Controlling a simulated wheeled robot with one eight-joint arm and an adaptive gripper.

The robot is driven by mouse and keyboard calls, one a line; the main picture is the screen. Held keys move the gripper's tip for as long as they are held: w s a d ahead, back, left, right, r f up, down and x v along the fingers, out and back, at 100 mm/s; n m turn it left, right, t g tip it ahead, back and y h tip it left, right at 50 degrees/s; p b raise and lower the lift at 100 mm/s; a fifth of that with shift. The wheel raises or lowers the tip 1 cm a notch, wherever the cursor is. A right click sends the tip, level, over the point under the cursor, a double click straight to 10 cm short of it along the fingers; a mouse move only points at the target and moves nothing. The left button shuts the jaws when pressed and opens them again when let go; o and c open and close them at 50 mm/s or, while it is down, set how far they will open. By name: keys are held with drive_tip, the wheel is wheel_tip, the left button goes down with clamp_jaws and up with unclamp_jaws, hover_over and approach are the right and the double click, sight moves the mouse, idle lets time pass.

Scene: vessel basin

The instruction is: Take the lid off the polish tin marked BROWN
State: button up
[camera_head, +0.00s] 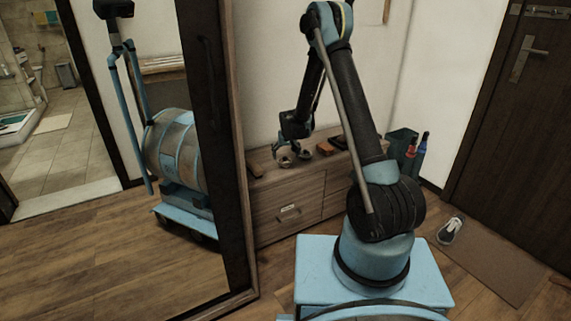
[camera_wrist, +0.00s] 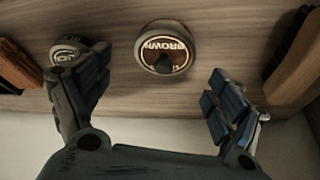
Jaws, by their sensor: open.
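The polish tin marked BROWN (camera_wrist: 163,50) stands on the wooden cabinet top, with its lid (camera_wrist: 164,62) on it; the lid has a dark round centre and a pale ring with the lettering. In the wrist view my gripper (camera_wrist: 150,92) is open, its two fingers spread to either side below the tin in the picture, and nothing is between them. In the head view my gripper (camera_head: 290,154) hangs just over the cabinet top; the tins there are small and partly hidden by it.
A second round tin (camera_wrist: 66,50) with pale lettering sits close by my left finger. Brown wooden-looking items lie at the left (camera_wrist: 18,66) and right (camera_wrist: 296,66) of the wrist view. The cabinet (camera_head: 287,212) stands against the wall, beside a large mirror (camera_head: 130,160).

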sight(285, 157)
drive_tip(key=shift+x, duration=1.75)
drive_tip(key=shift+a, duration=0.15)
drive_tip(key=c, duration=0.8)
